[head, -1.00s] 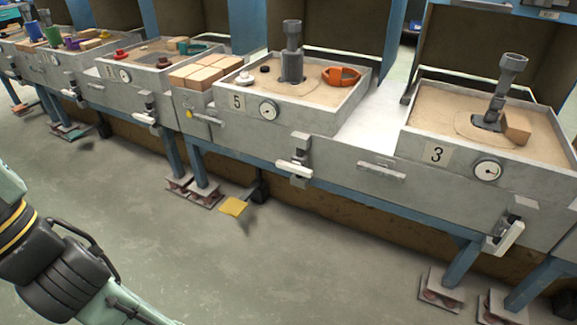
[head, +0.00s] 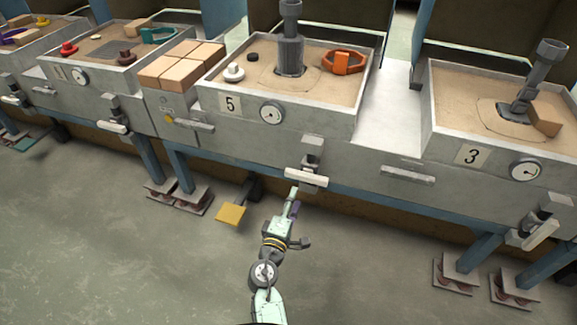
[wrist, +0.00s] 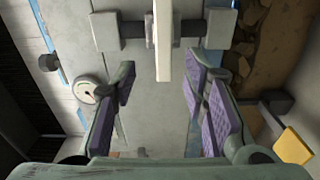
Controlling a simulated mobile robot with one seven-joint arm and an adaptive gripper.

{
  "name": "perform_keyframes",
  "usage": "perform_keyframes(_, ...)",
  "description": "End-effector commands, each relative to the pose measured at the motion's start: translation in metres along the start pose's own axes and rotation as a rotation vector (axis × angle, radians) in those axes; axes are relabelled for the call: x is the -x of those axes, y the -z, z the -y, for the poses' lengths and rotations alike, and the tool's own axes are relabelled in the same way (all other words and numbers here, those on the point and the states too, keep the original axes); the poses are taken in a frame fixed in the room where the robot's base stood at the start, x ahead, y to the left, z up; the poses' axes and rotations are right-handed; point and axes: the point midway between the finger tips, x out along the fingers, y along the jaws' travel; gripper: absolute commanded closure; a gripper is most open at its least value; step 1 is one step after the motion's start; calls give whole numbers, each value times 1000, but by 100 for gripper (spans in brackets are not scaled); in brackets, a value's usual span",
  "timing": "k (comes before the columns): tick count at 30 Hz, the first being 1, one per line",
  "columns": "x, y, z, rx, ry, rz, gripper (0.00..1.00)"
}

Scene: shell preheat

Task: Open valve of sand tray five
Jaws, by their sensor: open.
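Sand tray five (head: 330,128) carries a "5" plate and a round gauge (head: 271,114). Its valve has a white bar handle (head: 306,178), lying level below a grey block on the front face. My gripper (head: 294,198) is just below the handle in the head view. In the wrist view my gripper (wrist: 160,82) is open and empty, with purple pads apart. The white handle (wrist: 163,40) is ahead of the fingertips, roughly in line with the gap. I see no clear contact. The gauge (wrist: 88,90) is to the left there.
Sand tray three (head: 500,140), with its own handle (head: 535,234), stands to the right. A fixed grey bar (head: 407,175) lies between the trays. A yellow pedal (head: 231,213) and blue bench legs (head: 185,165) are below left. Open floor lies in front.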

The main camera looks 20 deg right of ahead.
Motion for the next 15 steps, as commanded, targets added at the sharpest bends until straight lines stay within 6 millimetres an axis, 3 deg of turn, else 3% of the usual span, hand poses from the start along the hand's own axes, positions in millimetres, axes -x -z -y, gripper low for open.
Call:
perform_keyframes(1, 0, -10, 4, 25, 4, 18, 60)
perform_keyframes(5, -10, -14, 6, 39, 3, 26, 60)
perform_keyframes(15, -73, -14, 4, 33, 2, 25, 60)
